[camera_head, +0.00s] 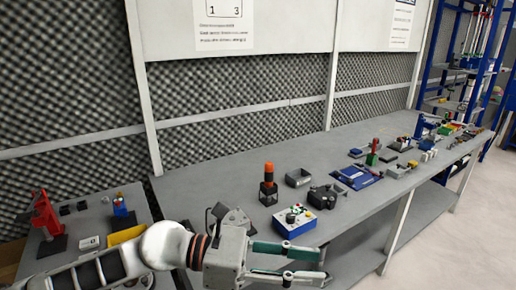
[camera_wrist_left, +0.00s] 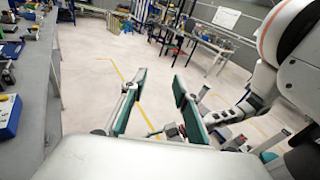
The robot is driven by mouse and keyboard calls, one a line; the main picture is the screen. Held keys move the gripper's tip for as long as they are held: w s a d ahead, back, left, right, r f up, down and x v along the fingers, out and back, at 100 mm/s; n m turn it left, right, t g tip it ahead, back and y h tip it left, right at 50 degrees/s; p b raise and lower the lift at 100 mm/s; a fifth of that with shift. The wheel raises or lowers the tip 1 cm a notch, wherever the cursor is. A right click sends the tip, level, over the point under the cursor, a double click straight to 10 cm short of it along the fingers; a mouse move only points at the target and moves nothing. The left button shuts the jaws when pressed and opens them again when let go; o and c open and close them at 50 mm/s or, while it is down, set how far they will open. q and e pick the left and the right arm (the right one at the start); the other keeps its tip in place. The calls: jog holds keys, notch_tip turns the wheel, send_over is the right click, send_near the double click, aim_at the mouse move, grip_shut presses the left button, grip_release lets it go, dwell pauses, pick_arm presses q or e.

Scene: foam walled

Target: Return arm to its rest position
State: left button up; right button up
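My left gripper (camera_head: 325,266) is low in the head view, in front of the workbench's near edge. Its two teal-lined fingers are apart with nothing between them. In the left wrist view the same gripper (camera_wrist_left: 159,78) shows spread fingers over open floor. My right arm seems to be the white links (camera_wrist_left: 285,35) at the right of the left wrist view. Dark and teal parts lie below it, too small and cluttered to read as open or shut. The right gripper does not show in the head view.
The long grey workbench (camera_head: 240,185) carries a blue box with knobs (camera_head: 294,221), a black-and-orange beacon (camera_head: 268,185), a grey bin (camera_head: 298,178) and a dark camera-like item (camera_head: 325,196). A red press (camera_head: 45,222) stands at left. Floor at right (camera_head: 450,245) is clear.

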pick_arm(q)
notch_tip(320, 180, up, 7)
jog(key=w+n+t+h, duration=0.2)
jog(key=n+t+h, duration=0.2)
jog(key=n, duration=0.2)
jog(key=w+a+r+n+t+y, duration=0.1)
jog(key=w+a+n+t+y, duration=0.1)
jog(key=w+a+n+t, duration=0.4)
jog(key=w+a+r+n+t+y, duration=0.1)
jog(key=a+n+t+y, duration=0.15)
jog(key=n+t, duration=0.55)
jog(key=w+a+f+n+t+y, duration=0.1)
jog(key=w+a+f+n+y, duration=0.1)
jog(key=a+f+n+y, duration=0.6)
jog(key=w+a+f+n+t+y, duration=0.1)
jog(key=w+a+f+n+y, duration=0.1)
jog(key=a+f+n+y, duration=0.6)
jog(key=s+a+f+n+g+y, duration=0.5)
jog(key=s+a+f+n+g, duration=0.6)
jog(key=s+a+f, duration=0.95)
jog(key=w+d+f+n+t+h, duration=0.1)
jog(key=d+f+n+t+h, duration=0.1)
jog(key=d+f+h, duration=0.5)
jog(key=d+f+t, duration=0.1)
jog(key=d+f, duration=0.5)
jog(key=d, duration=0.3)
jog(key=shift+w+d+f, duration=0.15)
jog(key=shift+w+d, duration=0.15)
jog(key=shift+d, duration=0.05)
